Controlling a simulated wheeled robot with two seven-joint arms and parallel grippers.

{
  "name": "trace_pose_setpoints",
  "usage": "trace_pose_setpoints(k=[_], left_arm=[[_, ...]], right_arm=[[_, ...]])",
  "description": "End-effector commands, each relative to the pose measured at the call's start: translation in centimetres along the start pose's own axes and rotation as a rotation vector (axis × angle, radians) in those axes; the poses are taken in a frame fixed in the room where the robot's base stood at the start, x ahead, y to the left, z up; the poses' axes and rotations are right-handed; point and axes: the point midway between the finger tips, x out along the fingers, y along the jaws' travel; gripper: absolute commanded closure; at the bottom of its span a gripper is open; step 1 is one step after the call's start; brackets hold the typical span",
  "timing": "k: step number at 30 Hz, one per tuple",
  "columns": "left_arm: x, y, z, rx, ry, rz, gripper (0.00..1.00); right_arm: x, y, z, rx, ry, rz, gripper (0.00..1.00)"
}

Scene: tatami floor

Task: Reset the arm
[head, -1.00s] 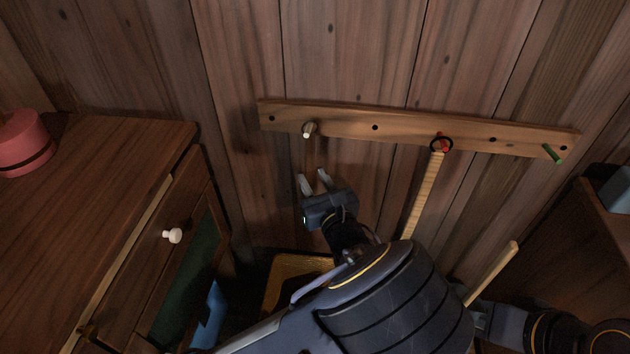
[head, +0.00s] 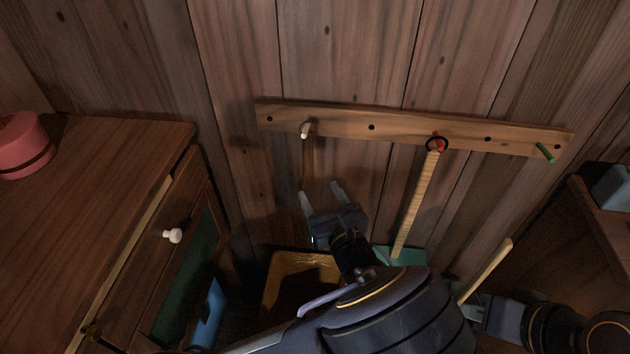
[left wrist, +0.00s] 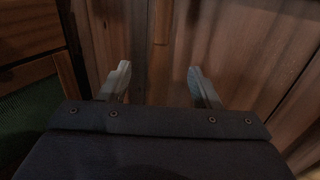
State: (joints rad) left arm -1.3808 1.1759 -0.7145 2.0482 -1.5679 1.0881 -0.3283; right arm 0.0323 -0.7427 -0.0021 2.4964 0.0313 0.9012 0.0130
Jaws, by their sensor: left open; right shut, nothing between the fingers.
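My left gripper (head: 320,190) is open and empty in front of the plank wall, below the light left peg (head: 306,130) of the wooden rack. Its two fingers stand apart in the left wrist view (left wrist: 159,82), with only wall and wood behind them. My right gripper (head: 478,310) is low at the right in the head view, partly hidden behind my left arm; it is shut, with its fingertips not clearly seen.
A peg rack (head: 372,125) crosses the wall. A pale handle (head: 415,205) hangs by a black loop on its red peg; a green peg (head: 545,153) is bare. A pale stick (head: 487,271) rises near my right gripper. A drawer cabinet (head: 90,210) stands left, a yellow-rimmed bin (head: 300,258) below.

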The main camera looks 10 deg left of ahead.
Motion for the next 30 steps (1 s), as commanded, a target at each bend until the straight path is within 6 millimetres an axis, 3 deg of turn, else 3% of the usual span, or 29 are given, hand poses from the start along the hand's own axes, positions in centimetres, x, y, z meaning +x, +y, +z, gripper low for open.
trace_pose_setpoints(k=[6,11,13,16,20,24,30], left_arm=[[-2.5,0.0,0.0,0.001,0.001,-0.001,0.43],[-2.6,0.3,-0.1,-0.008,0.010,0.012,0.43],[-2.1,1.4,-0.3,-0.041,0.049,0.054,0.43],[-1.0,4.6,-1.0,-0.150,0.168,0.186,0.43],[-0.5,10.8,-2.6,-0.389,0.390,0.460,0.43],[-1.9,16.3,-3.8,-0.683,0.605,0.770,0.43],[-5.5,21.1,-3.5,-1.137,0.829,1.171,0.43]], right_arm=[[-0.6,-0.2,-0.3,0.000,0.000,0.000,1.00],[-0.5,-0.2,-0.3,0.000,0.000,0.000,1.00],[-0.5,-0.2,-0.3,0.000,0.000,0.000,1.00],[-0.5,-0.2,-0.3,0.000,0.000,0.000,1.00],[-0.5,-0.2,-0.3,0.000,0.000,0.000,1.00],[-0.5,-0.2,-0.3,0.000,0.000,0.000,1.00],[-0.5,-0.2,-0.3,0.000,0.000,0.000,1.00]])
